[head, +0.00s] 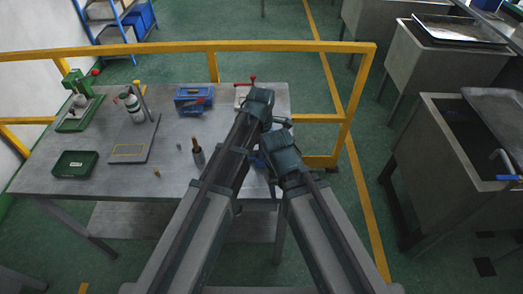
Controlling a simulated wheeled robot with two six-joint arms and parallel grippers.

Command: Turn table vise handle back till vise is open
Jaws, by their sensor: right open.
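My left gripper (259,100) is the higher one, over the right end of the table; its fingers face away and I cannot tell if they are open or shut. My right gripper (281,146) is just below it, near the table's right edge. It is open, with its fingers mostly hidden. Bits of a blue thing (262,163) show beside and behind the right gripper; it may be the table vise, but my arms hide most of it. I cannot make out its handle or jaws.
A yellow rail (180,47) runs behind. Grey sinks (440,150) stand right.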

